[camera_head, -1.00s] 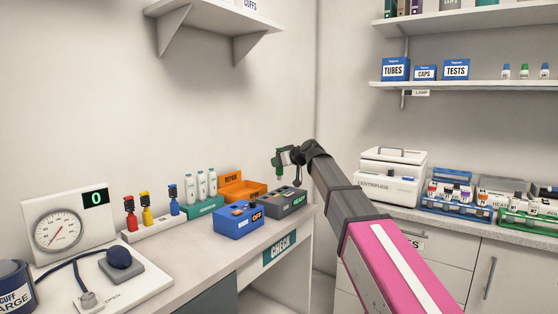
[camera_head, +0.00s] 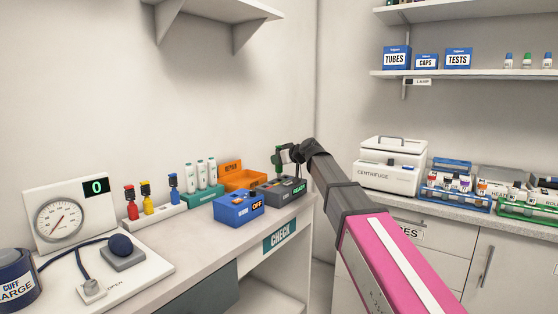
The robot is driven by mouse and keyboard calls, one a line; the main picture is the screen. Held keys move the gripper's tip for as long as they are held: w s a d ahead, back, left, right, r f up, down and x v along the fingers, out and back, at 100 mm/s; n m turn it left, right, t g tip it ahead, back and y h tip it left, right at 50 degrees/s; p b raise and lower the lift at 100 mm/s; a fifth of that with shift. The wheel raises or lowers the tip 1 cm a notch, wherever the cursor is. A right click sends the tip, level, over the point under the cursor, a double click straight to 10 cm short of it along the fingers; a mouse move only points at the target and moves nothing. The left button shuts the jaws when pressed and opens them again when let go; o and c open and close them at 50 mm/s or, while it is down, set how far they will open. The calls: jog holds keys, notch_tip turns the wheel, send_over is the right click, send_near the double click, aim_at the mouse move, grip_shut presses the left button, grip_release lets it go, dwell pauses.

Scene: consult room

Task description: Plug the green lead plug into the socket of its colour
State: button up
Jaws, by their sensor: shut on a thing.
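My gripper (camera_head: 283,154) is shut on the green lead plug (camera_head: 279,165), at the end of my outstretched arm. The plug points downward, with its lower end at the top of a grey box (camera_head: 284,194) marked READY near the back right of the desk. I cannot tell whether the plug's tip is inside a socket or just above it. The coloured markings of the sockets on the box are too small to make out. Red (camera_head: 130,207), yellow (camera_head: 147,201) and blue (camera_head: 174,189) plugs stand upright in a white rack to the left.
A blue box (camera_head: 238,207) marked OFF stands just left of the grey box. An orange REPAIR tray (camera_head: 243,180) and a teal holder (camera_head: 205,198) of white bottles stand behind. A gauge (camera_head: 62,220) and a cuff (camera_head: 14,280) are at left. The front desk strip is clear.

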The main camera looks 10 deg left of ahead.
jog(key=shift+f, duration=1.15)
jog(key=o, duration=1)
jog(key=v, duration=1)
jog(key=shift+s+d+r, duration=0.15)
jog(key=shift+s+d, duration=0.1)
jog(key=shift+s, duration=0.05)
